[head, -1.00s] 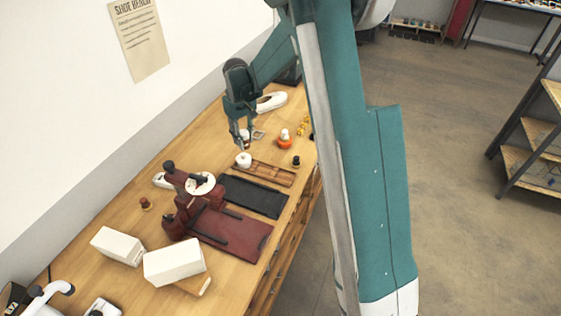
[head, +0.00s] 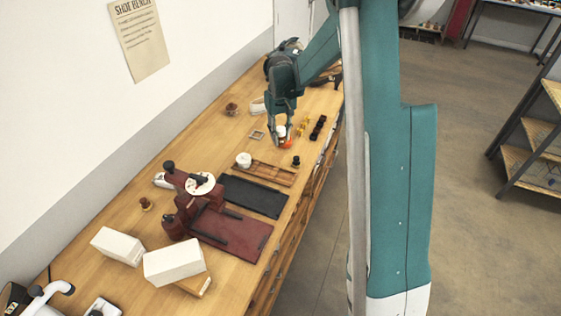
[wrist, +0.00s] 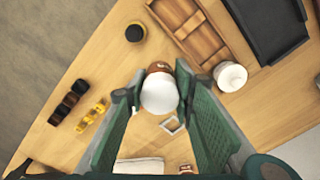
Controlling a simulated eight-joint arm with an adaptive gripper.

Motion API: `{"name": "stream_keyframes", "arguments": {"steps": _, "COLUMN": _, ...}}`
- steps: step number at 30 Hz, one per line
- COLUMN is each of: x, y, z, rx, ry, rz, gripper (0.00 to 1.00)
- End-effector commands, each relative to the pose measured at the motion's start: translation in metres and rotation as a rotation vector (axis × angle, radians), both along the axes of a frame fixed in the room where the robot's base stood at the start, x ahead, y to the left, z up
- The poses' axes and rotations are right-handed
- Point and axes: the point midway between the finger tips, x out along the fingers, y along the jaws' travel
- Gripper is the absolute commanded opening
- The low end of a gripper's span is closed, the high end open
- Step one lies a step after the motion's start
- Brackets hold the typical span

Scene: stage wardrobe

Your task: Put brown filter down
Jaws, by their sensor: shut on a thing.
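My gripper (head: 283,141) is over the far part of the wooden bench, its fingers pointing down. In the wrist view its fingertips (wrist: 158,88) are shut on a round white-topped piece (wrist: 158,95) with an orange-brown part (wrist: 159,67) behind it. In the head view the orange part (head: 287,143) shows low between the fingers; I cannot tell whether it touches the bench. No piece is clearly recognisable as the brown filter. A small reddish-brown thing (head: 231,109) stands farther back, and another brown knobbed piece (head: 146,204) stands near the wall.
Yellow (wrist: 92,115) and dark pieces (wrist: 68,102) lie beside the gripper. A black mat (head: 252,197) and a red press (head: 190,205) are nearer.

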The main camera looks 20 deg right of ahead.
Motion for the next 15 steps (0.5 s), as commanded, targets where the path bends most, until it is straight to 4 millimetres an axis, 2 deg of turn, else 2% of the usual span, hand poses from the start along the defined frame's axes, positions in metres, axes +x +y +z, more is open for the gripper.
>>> {"name": "stream_keyframes", "arguments": {"steps": 8, "x": 0.000, "y": 0.000, "z": -0.009, "rx": 0.000, "ry": 0.000, "rz": 0.001, "gripper": 0.13}}
{"name": "stream_keyframes", "arguments": {"steps": 15, "x": 0.001, "y": 0.000, "z": -0.040, "rx": 0.000, "ry": 0.000, "rz": 0.001, "gripper": 0.13}}
